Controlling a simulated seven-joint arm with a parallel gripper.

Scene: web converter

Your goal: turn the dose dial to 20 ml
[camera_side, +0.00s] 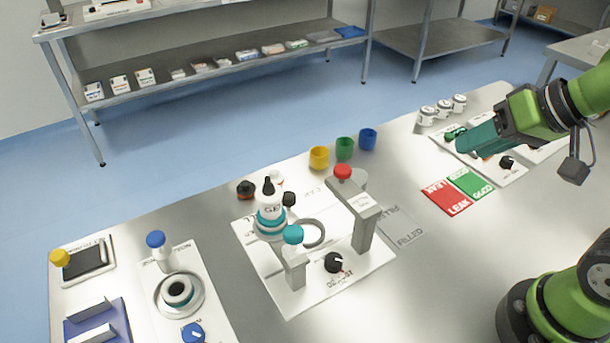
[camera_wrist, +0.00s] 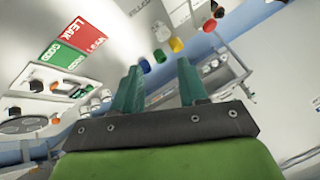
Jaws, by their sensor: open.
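A black dial (camera_side: 334,262), which looks like the dose dial, sits on the front of the white filling station plate (camera_side: 290,300). Small print lies around it, too small to read, so its setting cannot be told. My gripper (camera_side: 468,142) is far to the right of this dial, above another white panel. In the wrist view my gripper (camera_wrist: 160,85) has its two teal fingers apart with nothing between them.
Red LEAK (camera_side: 446,198) and green GOOD (camera_side: 470,183) cards lie between my gripper and the station. Yellow, green and blue cups (camera_side: 344,148) stand behind the station. A second black knob (camera_side: 506,162) is on the right panel.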

